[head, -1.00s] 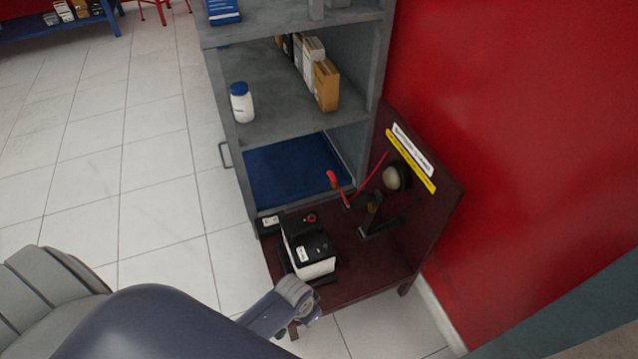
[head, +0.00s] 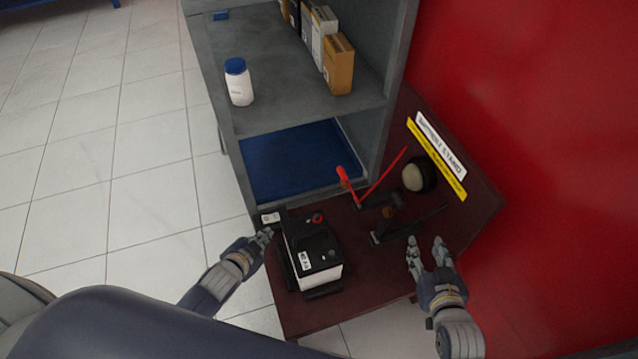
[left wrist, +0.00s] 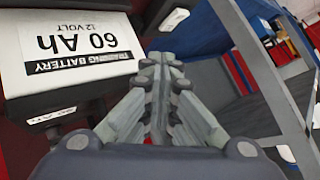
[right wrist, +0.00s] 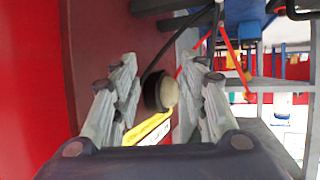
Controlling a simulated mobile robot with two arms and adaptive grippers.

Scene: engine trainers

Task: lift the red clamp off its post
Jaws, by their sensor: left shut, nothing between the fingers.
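The red clamp (head: 317,217) is a small red ring at the back edge of the black-topped, white-sided battery (head: 328,272). It appears seated on its post, but the post itself is hidden. My left gripper (head: 267,235) is shut and empty, just left of the battery and apart from the clamp. The left wrist view shows its closed fingers (left wrist: 160,62) beside the battery's labelled white side (left wrist: 72,50); I cannot make out the clamp there. My right gripper (head: 428,243) is open and empty, right of the battery; its spread fingers show in the right wrist view (right wrist: 165,75).
The battery stands on a dark red stand (head: 375,277) with a back panel. A grey shelf (head: 290,115) with a white bottle (head: 238,85) adjoins at the back.

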